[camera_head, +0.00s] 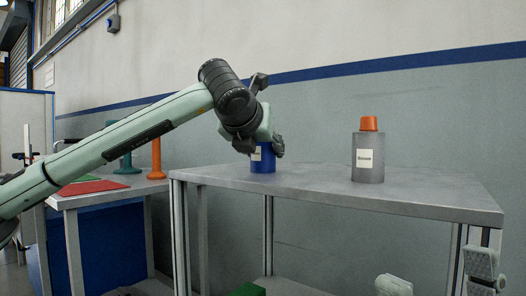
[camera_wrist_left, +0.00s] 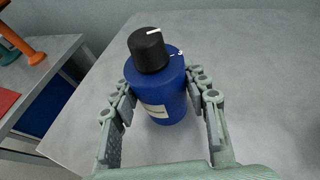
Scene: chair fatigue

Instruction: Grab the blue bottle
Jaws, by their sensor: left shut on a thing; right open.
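The blue bottle (camera_head: 263,164) stands upright on the grey table (camera_head: 420,196) in the head view, near the table's left side. Its upper part is hidden behind my left gripper (camera_head: 262,148). In the left wrist view the blue bottle (camera_wrist_left: 158,92) has a black cap and a pale label, and it sits between the two fingers of my left gripper (camera_wrist_left: 163,115). The left gripper is shut on the bottle. My right gripper (camera_head: 438,278) shows at the lower right of the head view, open and empty, below the tabletop edge.
A grey bottle with an orange cap (camera_head: 368,157) stands on the same table to the right. A lower table (camera_head: 100,196) at the left holds a red sheet (camera_head: 93,187), a green stand (camera_head: 127,165) and an orange stand (camera_head: 156,160). The tabletop between the two bottles is clear.

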